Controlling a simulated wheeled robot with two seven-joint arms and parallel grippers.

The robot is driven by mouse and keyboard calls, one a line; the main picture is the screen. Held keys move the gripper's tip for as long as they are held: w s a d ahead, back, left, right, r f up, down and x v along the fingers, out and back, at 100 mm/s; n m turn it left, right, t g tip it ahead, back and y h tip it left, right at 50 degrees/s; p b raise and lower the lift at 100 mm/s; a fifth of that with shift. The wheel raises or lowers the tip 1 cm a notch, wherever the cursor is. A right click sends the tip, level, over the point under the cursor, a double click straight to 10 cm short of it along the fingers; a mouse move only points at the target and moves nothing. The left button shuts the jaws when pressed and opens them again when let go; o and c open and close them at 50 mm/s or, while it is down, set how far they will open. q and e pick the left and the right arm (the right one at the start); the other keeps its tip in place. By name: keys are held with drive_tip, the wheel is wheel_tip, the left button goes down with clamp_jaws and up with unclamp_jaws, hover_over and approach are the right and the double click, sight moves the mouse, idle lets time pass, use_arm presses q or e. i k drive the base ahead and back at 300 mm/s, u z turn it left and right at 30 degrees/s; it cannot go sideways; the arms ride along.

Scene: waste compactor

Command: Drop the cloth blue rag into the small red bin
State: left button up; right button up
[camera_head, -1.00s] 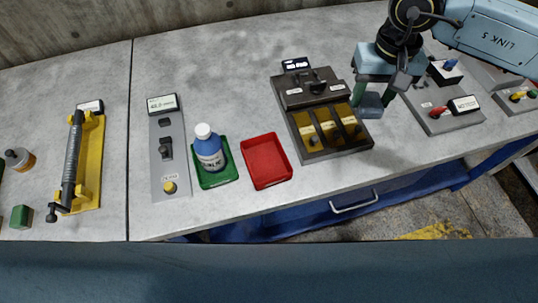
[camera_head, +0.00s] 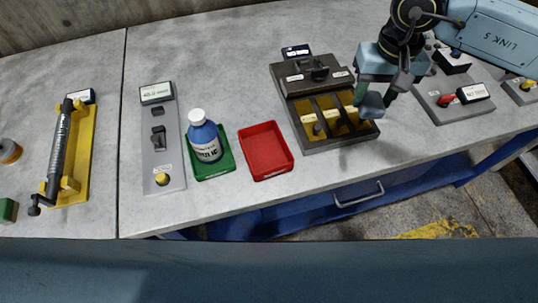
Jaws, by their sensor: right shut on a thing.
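The small red bin (camera_head: 266,150) is a shallow red tray near the front edge of the bench, and it is empty. My right gripper (camera_head: 376,98) points down at the right edge of the dark box with yellow compartments. It is shut on a grey-blue cloth, the blue rag (camera_head: 371,106), which hangs just over that box's right side, right of the red bin. Part of the rag is hidden by the fingers. My left gripper is not in view.
A blue bottle (camera_head: 205,138) stands in a green tray (camera_head: 226,163) directly left of the red bin. The dark box (camera_head: 283,75) stands right of the bin. A grey panel (camera_head: 160,170) and yellow fixture (camera_head: 81,165) lie further left. The bench behind the bin is clear.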

sight(271, 151)
drive_tip(key=z, duration=0.6)
drive_tip(key=k, duration=1.45)
drive_tip(key=u, duration=0.95)
drive_tip(key=i, duration=1)
